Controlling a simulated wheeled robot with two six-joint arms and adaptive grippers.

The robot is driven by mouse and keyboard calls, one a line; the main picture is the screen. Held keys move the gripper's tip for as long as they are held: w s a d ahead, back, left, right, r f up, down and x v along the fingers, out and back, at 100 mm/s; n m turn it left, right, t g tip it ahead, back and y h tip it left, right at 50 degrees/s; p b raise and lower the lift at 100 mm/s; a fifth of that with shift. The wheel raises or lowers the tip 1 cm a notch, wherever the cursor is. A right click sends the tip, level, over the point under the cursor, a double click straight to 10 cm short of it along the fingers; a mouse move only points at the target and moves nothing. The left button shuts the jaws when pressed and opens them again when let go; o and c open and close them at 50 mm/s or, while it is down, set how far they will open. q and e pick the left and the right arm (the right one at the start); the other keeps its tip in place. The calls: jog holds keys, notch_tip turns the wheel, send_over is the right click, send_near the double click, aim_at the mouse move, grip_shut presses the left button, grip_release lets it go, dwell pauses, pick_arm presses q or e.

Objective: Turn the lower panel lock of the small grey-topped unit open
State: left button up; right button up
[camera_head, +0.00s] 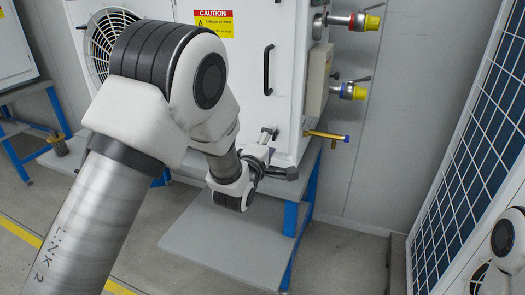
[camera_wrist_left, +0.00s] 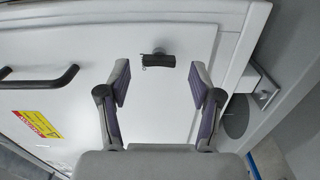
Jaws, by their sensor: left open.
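The small unit's white front panel (camera_head: 245,95) fills the upper middle of the head view; its top is out of frame. In the left wrist view, the dark panel lock (camera_wrist_left: 158,59) sits on the white panel (camera_wrist_left: 150,105) near its edge, its short bar lying across the picture. My left gripper (camera_wrist_left: 160,82) is open, with one finger on each side of the lock's line and the lock a little beyond the fingertips. No contact shows. In the head view, my left gripper (camera_head: 278,153) is at the panel's lower part; I cannot make out the lock there. My right gripper is out of view.
A black handle (camera_head: 267,70) and a caution label (camera_head: 214,22) are on the panel. Pipe valves with yellow caps (camera_head: 364,22) and a brass tap (camera_head: 325,135) project at the right side. A grey shelf (camera_head: 225,250) lies below. A solar panel (camera_head: 475,150) stands at the right.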

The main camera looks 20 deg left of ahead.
pick_arm(q)
jog(key=s, duration=1)
jog(key=shift+a, duration=0.15)
jog(key=shift+s, duration=0.1)
jog(key=s+a+f+g, duration=0.1)
jog(key=s+f+g, duration=0.1)
jog(key=f, duration=0.7)
jog(key=s+a+f+g, duration=0.1)
jog(key=s+f+g, duration=0.15)
jog(key=f, duration=0.65)
jog(key=s+a+f+m+g+y, duration=0.1)
jog(key=s+f+m+g, duration=0.3)
jog(key=s+f, duration=0.6)
jog(key=s+a+f+m+g, duration=0.2)
jog(key=s+f+g, duration=0.3)
jog(key=s+f, duration=0.5)
jog(key=s+f+m+g, duration=0.1)
jog(key=s+m+g, duration=0.4)
jog(key=s+m, duration=0.4)
notch_tip(320, 180, up, 24)
jog(key=m+p, duration=0.1)
jog(key=p, duration=2.3)
jog(key=shift+w+d+m, duration=0.35)
jog(key=shift+d+m, duration=0.05)
jog(key=shift+d, duration=0.05)
